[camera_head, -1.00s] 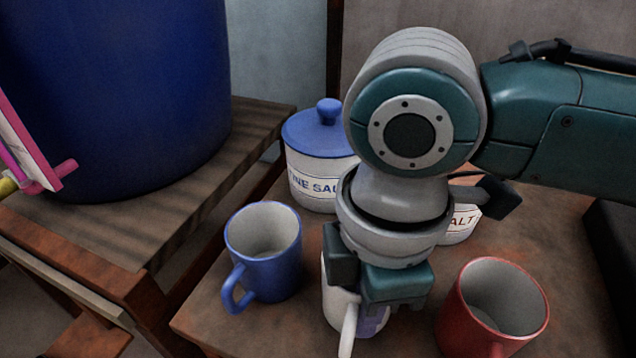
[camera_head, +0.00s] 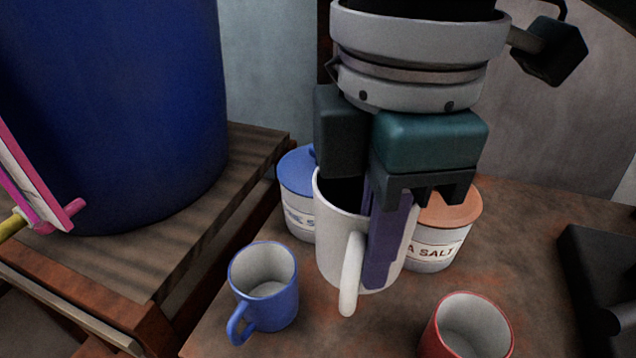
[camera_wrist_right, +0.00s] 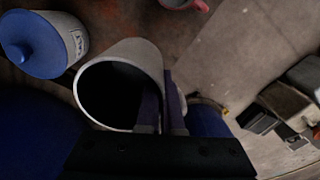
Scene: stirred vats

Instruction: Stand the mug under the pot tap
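A white mug (camera_head: 336,245) is in my right gripper (camera_head: 378,215), raised above the small table and roughly upright. A purple finger crosses the front of its wall beside the handle; in the right wrist view one finger goes inside the rim of the mug (camera_wrist_right: 148,58) and one stays outside, so the gripper (camera_wrist_right: 162,105) is shut on the wall. A big blue pot (camera_head: 120,100) stands on a wooden bench at the left. No tap can be clearly made out on it. My left gripper is not in view.
A blue mug (camera_head: 265,285) and a red mug (camera_head: 468,330) stand on the table (camera_head: 540,245). Behind the white mug are a blue-lidded jar (camera_head: 297,195) and a salt jar (camera_head: 440,240). A gap separates table and bench (camera_head: 190,250). A pink-framed object (camera_head: 30,180) is at far left.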

